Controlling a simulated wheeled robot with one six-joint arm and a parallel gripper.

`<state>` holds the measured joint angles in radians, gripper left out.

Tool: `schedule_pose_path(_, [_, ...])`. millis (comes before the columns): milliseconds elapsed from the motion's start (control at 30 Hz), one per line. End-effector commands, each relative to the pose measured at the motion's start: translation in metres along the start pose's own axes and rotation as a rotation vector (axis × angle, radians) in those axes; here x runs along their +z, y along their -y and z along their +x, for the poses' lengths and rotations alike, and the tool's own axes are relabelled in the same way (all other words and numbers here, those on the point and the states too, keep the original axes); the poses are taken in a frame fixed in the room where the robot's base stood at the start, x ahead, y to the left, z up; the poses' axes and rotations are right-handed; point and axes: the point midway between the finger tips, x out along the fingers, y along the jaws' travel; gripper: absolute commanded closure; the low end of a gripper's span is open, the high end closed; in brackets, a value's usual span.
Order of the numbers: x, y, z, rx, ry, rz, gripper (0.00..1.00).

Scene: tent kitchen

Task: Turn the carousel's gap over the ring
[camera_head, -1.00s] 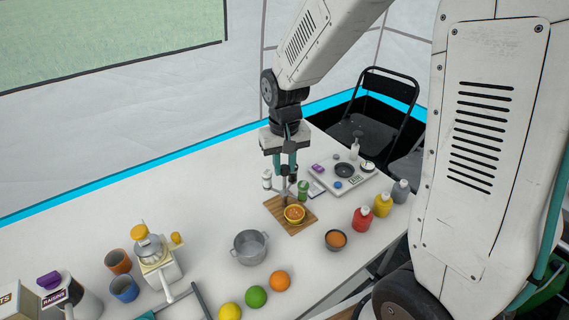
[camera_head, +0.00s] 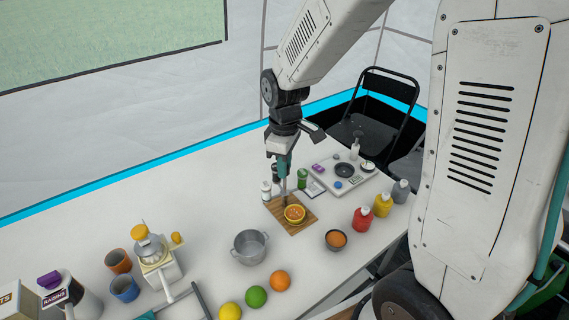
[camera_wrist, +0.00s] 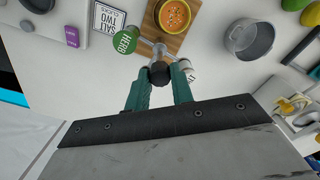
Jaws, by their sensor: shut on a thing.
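The carousel's dark centre knob (camera_wrist: 160,73) is between the fingers of my gripper (camera_head: 284,183), which is shut on it. Grey arms spread from the post. The wrist view shows the herb jar (camera_wrist: 125,40) and part of the white jar beside my finger. The open side between these two faces the wooden board (camera_head: 280,206) and its yellow-rimmed orange bowl (camera_head: 294,214). I cannot make out a separate ring.
A metal pot (camera_head: 249,247) stands in front of the board, a soup bowl (camera_head: 335,240) to its right. Red, yellow and grey bottles line the right edge. The table's left rear is clear.

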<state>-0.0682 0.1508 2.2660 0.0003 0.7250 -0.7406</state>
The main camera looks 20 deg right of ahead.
Motion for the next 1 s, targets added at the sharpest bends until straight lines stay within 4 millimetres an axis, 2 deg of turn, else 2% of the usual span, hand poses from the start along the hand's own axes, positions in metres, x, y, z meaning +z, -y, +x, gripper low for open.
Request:
schedule_pose_path(400, [0.0006, -0.0005, -0.0003, 0.001, 0.001, -0.159, 1.0])
schedule_pose_path(900, [0.0006, -0.0007, -0.0003, 0.001, 0.001, -0.174, 1.0])
schedule_pose_path(933, [0.0006, -0.0007, -0.0003, 0.001, 0.001, -0.174, 0.68])
schedule_pose_path(1000, [0.0006, -0.0006, -0.0003, 0.001, 0.001, -0.173, 0.55])
